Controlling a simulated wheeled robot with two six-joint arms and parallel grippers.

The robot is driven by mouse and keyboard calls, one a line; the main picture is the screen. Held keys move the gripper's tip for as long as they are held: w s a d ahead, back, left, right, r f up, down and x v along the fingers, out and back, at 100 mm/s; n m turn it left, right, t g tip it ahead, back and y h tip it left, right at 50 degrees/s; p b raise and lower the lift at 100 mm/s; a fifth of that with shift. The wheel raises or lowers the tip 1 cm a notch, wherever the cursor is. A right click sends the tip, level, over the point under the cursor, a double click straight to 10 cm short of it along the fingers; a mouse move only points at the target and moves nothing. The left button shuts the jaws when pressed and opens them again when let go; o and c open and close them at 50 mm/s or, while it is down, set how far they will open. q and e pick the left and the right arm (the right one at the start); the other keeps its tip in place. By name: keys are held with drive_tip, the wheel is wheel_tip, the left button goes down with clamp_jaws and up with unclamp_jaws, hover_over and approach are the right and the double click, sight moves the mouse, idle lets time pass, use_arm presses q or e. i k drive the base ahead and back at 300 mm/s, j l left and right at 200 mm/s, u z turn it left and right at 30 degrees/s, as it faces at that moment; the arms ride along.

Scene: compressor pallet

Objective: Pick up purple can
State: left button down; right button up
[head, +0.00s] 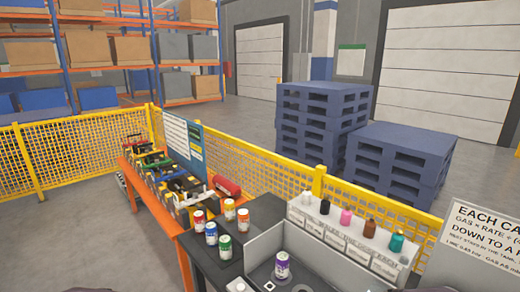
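The purple can (282,265) has a white label band and a light top. It stands upright inside a grey-walled bay (262,247) at the bottom centre of the head view. Neither of my grippers can be made out in the head view. Only small dark shapes show at the bottom edge on the left and right, too cut off to identify. Nothing is seen touching the can.
Several other cans, such as a green one (225,246), stand on the dark bench left of the bay. A ledge (340,236) with small coloured bottles runs behind it. An orange tool table (165,222) and yellow fence (253,169) lie beyond.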

sight(282, 258)
drive_tip(key=z, duration=1.75)
drive_tip(key=u, duration=1.5)
drive_tip(key=i+j, duration=0.15)
drive_tip(key=j, duration=0.35)
drive_tip(key=i+j+z, duration=0.1)
drive_tip(key=j, duration=0.35)
drive_tip(key=i+j+z, duration=0.1)
drive_tip(key=j, duration=0.4)
drive_tip(key=i+j, duration=0.2)
drive_tip(key=j, duration=0.3)
drive_tip(key=i+j+z, duration=0.1)
drive_tip(key=j, duration=0.4)
